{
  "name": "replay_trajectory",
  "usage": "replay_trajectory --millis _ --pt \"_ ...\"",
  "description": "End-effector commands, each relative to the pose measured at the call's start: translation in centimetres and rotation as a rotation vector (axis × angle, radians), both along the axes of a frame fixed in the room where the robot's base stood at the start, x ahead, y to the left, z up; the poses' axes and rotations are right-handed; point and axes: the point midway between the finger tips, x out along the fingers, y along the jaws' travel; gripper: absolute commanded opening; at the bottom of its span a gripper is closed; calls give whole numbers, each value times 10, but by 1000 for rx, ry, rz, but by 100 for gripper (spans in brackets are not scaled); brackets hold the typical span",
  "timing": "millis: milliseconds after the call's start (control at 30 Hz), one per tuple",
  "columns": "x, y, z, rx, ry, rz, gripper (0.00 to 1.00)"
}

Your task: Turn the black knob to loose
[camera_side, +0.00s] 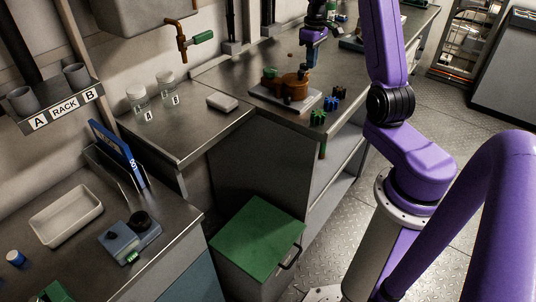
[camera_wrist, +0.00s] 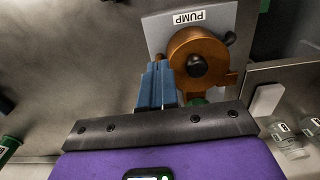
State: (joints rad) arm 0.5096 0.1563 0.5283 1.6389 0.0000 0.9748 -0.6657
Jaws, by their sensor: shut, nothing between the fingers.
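My gripper (camera_side: 311,62) has blue fingers, pressed together with nothing between them. It points down above the copper-coloured pump (camera_side: 292,88) on the bench. In the wrist view the shut fingers (camera_wrist: 158,72) lie beside the pump body (camera_wrist: 190,47), on its left. A round black knob (camera_wrist: 197,66) sits on the pump's face there, apart from the fingers in the picture. A second dark knob (camera_wrist: 230,38) sticks out at the pump's side. In the side view, a dark star-shaped knob (camera_side: 340,92) stands at the bench's front edge. No loose or tight marking is readable.
A blue star knob (camera_side: 331,103) and a green one (camera_side: 318,118) stand beside the dark one. The pump rests on a pale plate (camera_wrist: 156,33) labelled PUMP. Jars (camera_side: 167,88) and a white block (camera_side: 222,102) stand left. A blue device with a black dial (camera_side: 140,219) is lower left.

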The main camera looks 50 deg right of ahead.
Motion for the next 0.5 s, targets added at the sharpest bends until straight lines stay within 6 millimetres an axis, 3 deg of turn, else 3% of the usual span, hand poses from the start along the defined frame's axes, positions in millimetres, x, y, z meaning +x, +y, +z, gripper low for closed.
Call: replay_trajectory --millis 200,500 --pt "-1 1 -12 3 3 0 0" --pt "-1 2 -14 4 5 0 0"
